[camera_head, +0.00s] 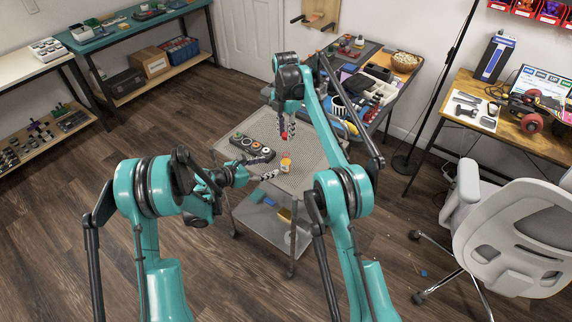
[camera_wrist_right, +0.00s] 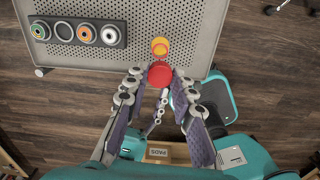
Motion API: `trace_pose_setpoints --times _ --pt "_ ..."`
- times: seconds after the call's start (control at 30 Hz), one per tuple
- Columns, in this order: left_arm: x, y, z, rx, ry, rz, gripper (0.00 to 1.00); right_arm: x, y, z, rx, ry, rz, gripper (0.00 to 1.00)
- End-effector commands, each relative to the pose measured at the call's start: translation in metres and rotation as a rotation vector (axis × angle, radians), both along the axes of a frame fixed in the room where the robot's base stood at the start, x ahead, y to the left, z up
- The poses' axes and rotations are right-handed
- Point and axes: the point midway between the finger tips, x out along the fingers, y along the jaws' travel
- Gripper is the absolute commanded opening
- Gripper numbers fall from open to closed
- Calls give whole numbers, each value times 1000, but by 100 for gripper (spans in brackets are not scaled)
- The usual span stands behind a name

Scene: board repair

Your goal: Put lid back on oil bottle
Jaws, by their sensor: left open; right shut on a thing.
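The oil bottle (camera_head: 286,164) stands on the perforated cart top, small, with a yellow-orange top and pale lower part. Its yellow top also shows in the right wrist view (camera_wrist_right: 160,43). My right gripper (camera_head: 284,128) is shut on the red lid (camera_head: 284,134), held in the air above the cart. In the right wrist view the red lid (camera_wrist_right: 160,74) sits between the fingertips and partly overlaps the bottle in the picture. My left gripper (camera_head: 272,167) is open, low over the cart, with its fingers pointing at the bottle from the left and apart from it.
A dark holder with several coloured rolls (camera_head: 252,145) lies on the cart top (camera_head: 307,152), left of the bottle; it also shows in the right wrist view (camera_wrist_right: 76,33). The cart's lower shelf (camera_head: 262,218) holds small items. A cluttered table (camera_head: 375,82) stands behind; an office chair (camera_head: 515,235) is at right.

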Motion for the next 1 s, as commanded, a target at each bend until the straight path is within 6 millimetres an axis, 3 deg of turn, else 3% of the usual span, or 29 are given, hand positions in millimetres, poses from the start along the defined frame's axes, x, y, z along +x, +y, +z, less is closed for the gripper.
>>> trace_pose_setpoints --times 0.3,0.5,0.97,1.0 --pt "35 -45 -24 0 -1 -4 59 0 0 0 0 0 -1 16" --pt "51 -64 -34 -1 0 -1 59 0 0 0 0 0 -1 16" --pt "58 -72 -38 0 0 0 59 0 0 0 0 0 -1 16" --pt "58 -72 -38 0 0 0 54 0 0 0 0 0 -1 16"
